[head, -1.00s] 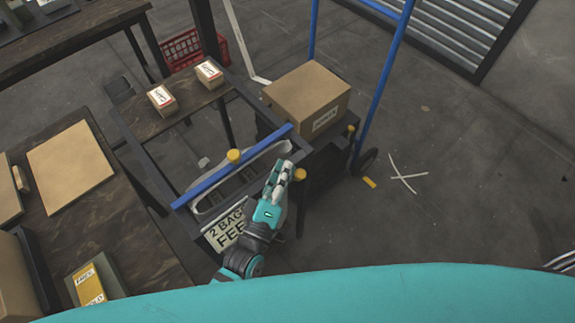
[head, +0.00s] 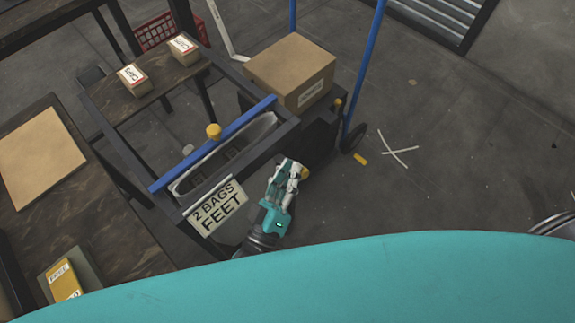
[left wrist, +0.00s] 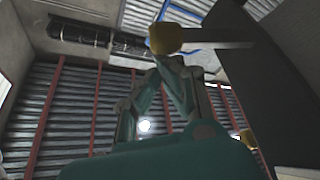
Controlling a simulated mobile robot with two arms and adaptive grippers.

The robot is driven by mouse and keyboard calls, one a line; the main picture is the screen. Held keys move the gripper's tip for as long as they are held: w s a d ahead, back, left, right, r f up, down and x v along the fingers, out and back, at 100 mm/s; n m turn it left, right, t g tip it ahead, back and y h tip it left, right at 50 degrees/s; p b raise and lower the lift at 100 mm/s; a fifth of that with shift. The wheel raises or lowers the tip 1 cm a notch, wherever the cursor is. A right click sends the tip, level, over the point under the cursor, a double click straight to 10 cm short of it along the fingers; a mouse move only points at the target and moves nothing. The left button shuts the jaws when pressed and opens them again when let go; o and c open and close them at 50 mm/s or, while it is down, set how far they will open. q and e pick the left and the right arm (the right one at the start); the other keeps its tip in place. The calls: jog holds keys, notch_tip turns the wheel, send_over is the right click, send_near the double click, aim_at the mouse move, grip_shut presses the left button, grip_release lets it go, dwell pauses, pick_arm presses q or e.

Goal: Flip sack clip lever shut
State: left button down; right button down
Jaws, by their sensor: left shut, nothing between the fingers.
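A dark sack frame (head: 274,142) holds a pale open sack mouth (head: 222,154). A blue bar (head: 175,176) with a yellow knob (head: 213,131) lies along its far side. My left gripper (head: 294,167) is shut and empty, just in front of the frame's near right corner. A second yellow knob (head: 305,173) shows right beside its fingertips, partly hidden by them. In the left wrist view, a yellow knob (left wrist: 165,38) on a dark lever bar (left wrist: 218,46) appears just beyond the shut fingertips (left wrist: 168,62). I cannot tell whether they touch. My right gripper is not in view.
A sign reading "2 BAGS FEET" (head: 218,208) hangs on the frame's near side. A cardboard box (head: 290,70) stands behind, by a blue post (head: 365,70). A wooden table (head: 85,225) is at left. The floor at right (head: 460,150) is mostly clear.

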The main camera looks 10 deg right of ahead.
pick_arm(q)
jog(key=shift+s+f, duration=0.15)
jog(key=shift+f, duration=0.15)
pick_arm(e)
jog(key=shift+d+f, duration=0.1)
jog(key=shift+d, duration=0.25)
pick_arm(q)
jog(key=shift+s+f, duration=0.1)
jog(key=v, duration=1.1)
jog(key=shift+s+a, duration=0.25)
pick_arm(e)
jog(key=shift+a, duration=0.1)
